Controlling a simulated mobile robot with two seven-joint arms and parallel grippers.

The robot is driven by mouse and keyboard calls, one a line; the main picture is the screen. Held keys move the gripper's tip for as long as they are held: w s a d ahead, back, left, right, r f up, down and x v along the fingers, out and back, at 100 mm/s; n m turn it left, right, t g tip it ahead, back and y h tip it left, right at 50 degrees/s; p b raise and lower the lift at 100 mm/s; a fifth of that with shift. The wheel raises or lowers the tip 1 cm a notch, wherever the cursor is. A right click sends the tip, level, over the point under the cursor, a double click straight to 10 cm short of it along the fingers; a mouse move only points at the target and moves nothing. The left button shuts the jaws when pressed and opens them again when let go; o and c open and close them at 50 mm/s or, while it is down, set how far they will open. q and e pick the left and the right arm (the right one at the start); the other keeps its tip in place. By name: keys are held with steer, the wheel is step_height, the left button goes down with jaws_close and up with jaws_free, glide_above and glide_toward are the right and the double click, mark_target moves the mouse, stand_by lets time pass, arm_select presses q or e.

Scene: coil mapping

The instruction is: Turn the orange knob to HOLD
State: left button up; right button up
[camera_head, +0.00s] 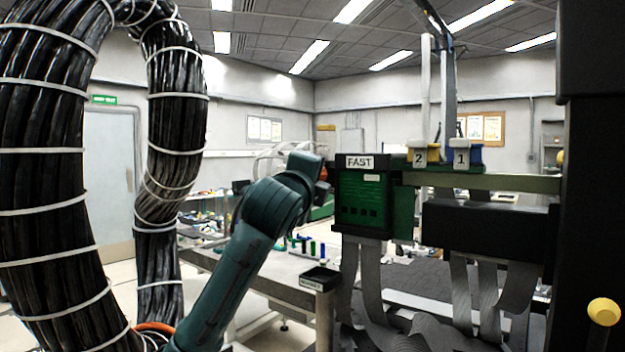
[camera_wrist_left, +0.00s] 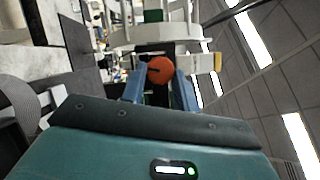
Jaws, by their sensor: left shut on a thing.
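The orange knob (camera_wrist_left: 160,70) shows in the left wrist view as a round face with a dark mark on its left part. My left gripper (camera_wrist_left: 160,88) has its two blue fingers on either side of it and is shut on it. In the head view my left arm reaches up from the bottom, and the gripper (camera_head: 320,180) is at the left side of a green box (camera_head: 362,205) labelled FAST. Only a small reddish-orange bit of the knob (camera_head: 323,174) shows there. I see no HOLD mark, and I cannot tell the knob's setting. My right gripper is not in view.
Thick black cable bundles (camera_head: 45,150) rise at the left. Blocks numbered 2 (camera_head: 419,156) and 1 (camera_head: 461,157) stand on a rail right of the green box. Grey ribbon cables (camera_head: 372,285) hang below. A yellow knob (camera_head: 604,311) is at the lower right on a dark column.

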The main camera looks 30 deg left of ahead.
arm_select(q)
steer(key=n+g+h, duration=0.1)
steer(key=n, duration=0.2)
steer(key=n+g, duration=0.1)
steer(key=n, duration=0.3)
steer(key=r+n+g+h, duration=0.1)
steer(key=n+g, duration=0.1)
steer(key=n, duration=0.1)
steer(key=shift+a+r+n+h, duration=0.1)
steer(key=shift+n+h, duration=0.2)
stand_by(0.6)
steer(key=o, duration=1)
steer(key=b+v, duration=0.1)
steer(key=v, duration=1.2)
steer(key=shift+b, duration=0.4)
